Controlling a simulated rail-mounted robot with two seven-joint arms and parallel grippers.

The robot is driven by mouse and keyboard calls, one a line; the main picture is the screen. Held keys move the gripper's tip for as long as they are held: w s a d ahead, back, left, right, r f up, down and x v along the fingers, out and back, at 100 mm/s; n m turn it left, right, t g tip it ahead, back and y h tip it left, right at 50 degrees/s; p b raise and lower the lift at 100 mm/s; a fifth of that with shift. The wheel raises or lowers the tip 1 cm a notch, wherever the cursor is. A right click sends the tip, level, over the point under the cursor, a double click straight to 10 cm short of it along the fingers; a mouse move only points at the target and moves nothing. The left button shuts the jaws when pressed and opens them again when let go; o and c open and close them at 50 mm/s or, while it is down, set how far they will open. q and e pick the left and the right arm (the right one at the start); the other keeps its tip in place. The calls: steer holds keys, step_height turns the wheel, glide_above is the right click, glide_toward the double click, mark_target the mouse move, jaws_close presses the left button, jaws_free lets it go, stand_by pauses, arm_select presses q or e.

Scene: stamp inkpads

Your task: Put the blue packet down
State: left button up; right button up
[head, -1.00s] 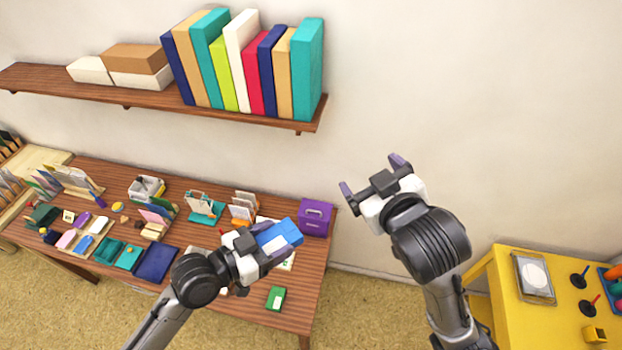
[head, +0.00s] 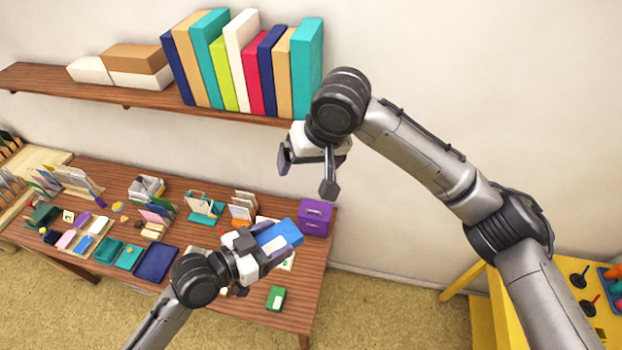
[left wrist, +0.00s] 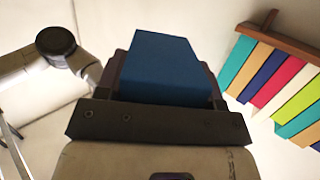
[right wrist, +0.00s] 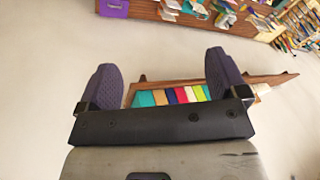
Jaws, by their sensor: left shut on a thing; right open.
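The blue packet (head: 281,236) is in the grasp of my left gripper (head: 268,243), which is shut on it. In the head view they appear over the right part of the wooden table. The packet also fills the space between the fingers in the left wrist view (left wrist: 162,70). My right gripper (head: 307,172) is open and empty, raised in front of the wall below the shelf's right end. Its two purple-padded fingers stand apart with nothing between them in the right wrist view (right wrist: 163,80).
The wooden table (head: 308,290) holds a purple box (head: 316,217), a green packet (head: 276,298), a dark blue pad (head: 157,263) and several card racks. A wall shelf (head: 150,97) carries books above. A yellow table (head: 575,265) stands at the right. Some table surface around the green packet is bare.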

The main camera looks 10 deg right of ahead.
mark_target(292, 228)
steer(key=s+a+f+m+g, duration=0.1)
steer(key=s+f+m, duration=0.1)
steer(key=f+m, duration=0.2)
steer(key=s+a+f+m+g, duration=0.1)
steer(key=s+f+m+g, duration=0.1)
steer(key=f+m, duration=0.2)
steer(key=s+a+f+m+g, duration=0.1)
steer(key=s+a+f+m, duration=0.1)
steer(key=f+m, duration=0.2)
steer(key=shift+m+g+y, duration=0.4)
steer(key=shift+m, duration=0.5)
